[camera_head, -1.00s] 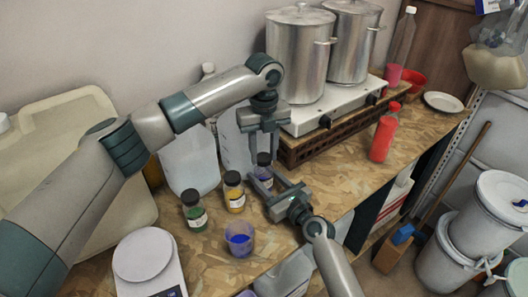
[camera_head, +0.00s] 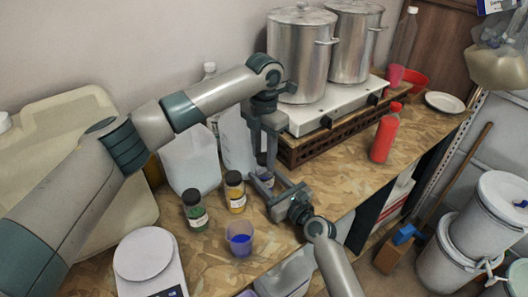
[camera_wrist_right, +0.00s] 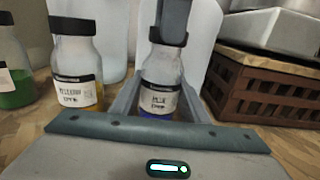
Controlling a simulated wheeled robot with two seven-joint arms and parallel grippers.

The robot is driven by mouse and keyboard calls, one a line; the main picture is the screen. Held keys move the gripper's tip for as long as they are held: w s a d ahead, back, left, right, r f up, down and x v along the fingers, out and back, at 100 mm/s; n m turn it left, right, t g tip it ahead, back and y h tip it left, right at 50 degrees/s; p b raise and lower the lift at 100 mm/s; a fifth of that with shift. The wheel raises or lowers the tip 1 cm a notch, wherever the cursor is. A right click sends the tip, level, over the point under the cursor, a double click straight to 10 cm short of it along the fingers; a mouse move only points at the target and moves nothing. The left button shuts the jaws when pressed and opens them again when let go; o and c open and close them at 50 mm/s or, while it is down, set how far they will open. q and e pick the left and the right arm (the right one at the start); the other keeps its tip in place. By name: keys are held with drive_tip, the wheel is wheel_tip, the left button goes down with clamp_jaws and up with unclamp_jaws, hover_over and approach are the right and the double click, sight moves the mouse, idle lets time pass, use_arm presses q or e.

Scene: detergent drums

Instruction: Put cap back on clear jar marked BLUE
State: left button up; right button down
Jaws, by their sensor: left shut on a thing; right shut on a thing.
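The clear jar marked BLUE (camera_wrist_right: 160,92) stands upright on the bench, with blue liquid low in it. My right gripper (camera_head: 264,186) is shut on its body from the front, one finger on each side. The black cap (camera_wrist_right: 155,36) is at the jar's mouth, partly hidden. My left gripper (camera_head: 265,158) reaches down from above and is shut on the cap; its finger (camera_wrist_right: 174,22) covers part of it in the right wrist view. I cannot tell how tightly the cap sits. In the head view the jar (camera_head: 266,178) is largely hidden by the grippers.
Black-capped jars of yellow (camera_head: 236,195) and green (camera_head: 195,213) stand to the left. A cup of blue liquid (camera_head: 239,240) and a white scale (camera_head: 146,258) are nearer. Large white jugs (camera_head: 190,160) and a brown crate (camera_head: 322,140) stand behind.

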use_arm(q)
drive_tip(key=o, duration=1)
drive_tip(key=shift+r, duration=0.15)
drive_tip(key=shift+r, duration=2.1)
drive_tip(key=shift+n, duration=0.3)
drive_tip(key=shift+c, duration=0.3)
